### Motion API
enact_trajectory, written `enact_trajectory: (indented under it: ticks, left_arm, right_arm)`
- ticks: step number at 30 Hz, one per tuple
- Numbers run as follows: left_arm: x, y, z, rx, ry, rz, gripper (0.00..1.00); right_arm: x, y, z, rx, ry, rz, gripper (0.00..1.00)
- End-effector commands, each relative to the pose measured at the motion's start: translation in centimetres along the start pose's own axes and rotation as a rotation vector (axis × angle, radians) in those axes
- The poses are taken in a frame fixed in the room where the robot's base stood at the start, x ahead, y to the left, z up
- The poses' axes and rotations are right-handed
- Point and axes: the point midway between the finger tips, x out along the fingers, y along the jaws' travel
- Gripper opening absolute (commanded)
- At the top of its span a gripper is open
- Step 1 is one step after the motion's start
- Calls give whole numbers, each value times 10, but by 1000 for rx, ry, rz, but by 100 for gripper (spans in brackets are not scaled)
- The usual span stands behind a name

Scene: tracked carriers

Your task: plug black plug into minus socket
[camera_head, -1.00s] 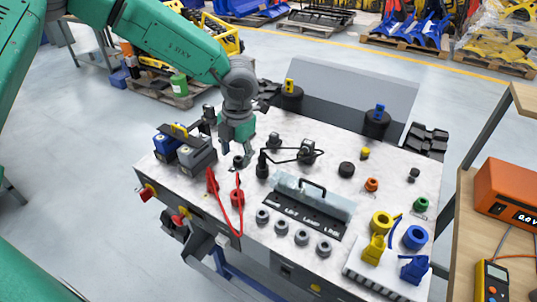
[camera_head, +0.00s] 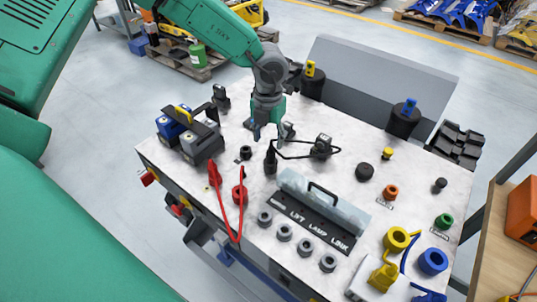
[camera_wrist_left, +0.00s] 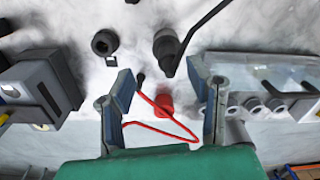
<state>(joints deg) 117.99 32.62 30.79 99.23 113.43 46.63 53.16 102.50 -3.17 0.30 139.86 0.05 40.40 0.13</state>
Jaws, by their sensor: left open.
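The black plug (camera_head: 270,160) stands upright on the light bench top, its black cable looping right to a small dark block. In the left wrist view the plug (camera_wrist_left: 166,46) lies beyond the fingertips, slightly right of centre. A short black ring-shaped socket (camera_head: 245,153), seemingly the minus socket, stands just left of it and looks empty; it also shows in the wrist view (camera_wrist_left: 104,42). My left gripper (camera_head: 267,136) is open, pointing down just behind or above the plug, with nothing between its fingers. My right gripper is out of view.
A red cable (camera_head: 226,215) runs by the red socket (camera_head: 238,195) in front. A battery-like block (camera_head: 200,140) stands left. A clear-covered panel (camera_head: 315,205) and grey knobs (camera_head: 284,232) lie front right. Yellow and blue rings (camera_head: 433,262) sit farther right.

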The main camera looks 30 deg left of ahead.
Motion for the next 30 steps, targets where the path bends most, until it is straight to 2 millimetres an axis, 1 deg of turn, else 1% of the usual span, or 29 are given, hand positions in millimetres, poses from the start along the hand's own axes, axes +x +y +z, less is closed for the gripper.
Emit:
enact_trajectory:
  ticks: [5,12,14,17,22,23,24,26,27,30]
  left_arm:
    - [9,-6,-3,4,-1,9,46]
    - [45,-3,-3,5,-1,8,46]
    - [51,0,-3,5,0,5,46]
    - [55,3,-3,4,-1,1,46]
    - [56,6,-3,4,-1,-3,46]
    - [56,6,-3,4,-1,-3,39]
    - [55,5,-3,4,-1,-2,25]
    - [55,3,-3,5,-1,1,4]
    - [54,2,-3,4,-1,3,0]
    - [54,2,-3,3,0,8,0]
  right_arm:
    - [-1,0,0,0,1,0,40]
    - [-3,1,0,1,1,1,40]
    - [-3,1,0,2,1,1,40]
    - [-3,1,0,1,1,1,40]
    - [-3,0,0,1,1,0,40]
    - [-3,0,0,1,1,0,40]
    - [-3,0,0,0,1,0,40]
    - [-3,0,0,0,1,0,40]
    - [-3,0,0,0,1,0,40]
    - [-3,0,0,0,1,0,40]
